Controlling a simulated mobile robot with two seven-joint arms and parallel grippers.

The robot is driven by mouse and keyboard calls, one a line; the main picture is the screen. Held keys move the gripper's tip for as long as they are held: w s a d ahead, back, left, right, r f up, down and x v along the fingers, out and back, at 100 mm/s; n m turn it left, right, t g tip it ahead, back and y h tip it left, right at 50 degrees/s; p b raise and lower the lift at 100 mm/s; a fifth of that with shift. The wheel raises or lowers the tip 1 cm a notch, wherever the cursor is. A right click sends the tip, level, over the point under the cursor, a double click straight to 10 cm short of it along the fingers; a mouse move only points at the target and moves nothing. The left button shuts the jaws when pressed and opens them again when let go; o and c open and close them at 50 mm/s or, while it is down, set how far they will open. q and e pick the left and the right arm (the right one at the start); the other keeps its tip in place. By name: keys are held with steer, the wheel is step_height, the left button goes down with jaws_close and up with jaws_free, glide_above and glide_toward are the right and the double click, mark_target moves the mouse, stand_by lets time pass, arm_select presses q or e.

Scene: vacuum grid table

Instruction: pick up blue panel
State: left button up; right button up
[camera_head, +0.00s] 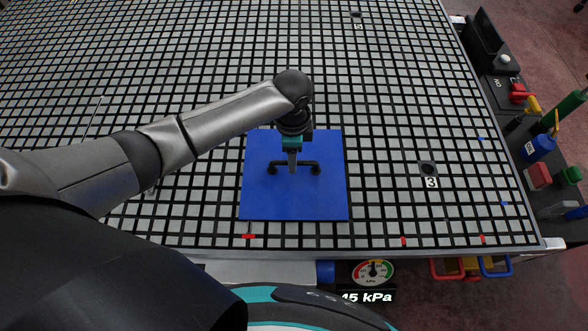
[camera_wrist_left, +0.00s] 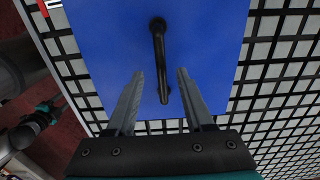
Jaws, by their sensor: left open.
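The blue panel (camera_head: 262,200) is a flat square lying on the grid table (camera_head: 420,120), close to its front edge. A black bar handle (camera_head: 312,170) stands across the panel's middle. My left gripper (camera_head: 292,170) is over the handle, pointing down. In the left wrist view, the gripper (camera_wrist_left: 160,75) is open. Its two fingers lie on either side of the handle (camera_wrist_left: 159,50), with gaps visible between them and the bar. The blue panel (camera_wrist_left: 210,40) fills the area behind the fingers.
A black port marked 3 (camera_head: 429,169) sits right of the panel. Red marks (camera_head: 248,236) lie along the front edge. A gauge reading 45 kPa (camera_head: 373,272) is below the front edge. Bottles and tools (camera_head: 540,147) stand along the right side. The grid around the panel is clear.

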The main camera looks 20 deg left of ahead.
arm_select(q)
steer(key=shift+w+d+f+b, duration=0.15)
steer(key=shift+f+b, duration=0.15)
steer(key=shift+f, duration=1.65)
steer(key=shift+c, duration=0.3)
jaws_close()
steer(key=shift+r, duration=0.1)
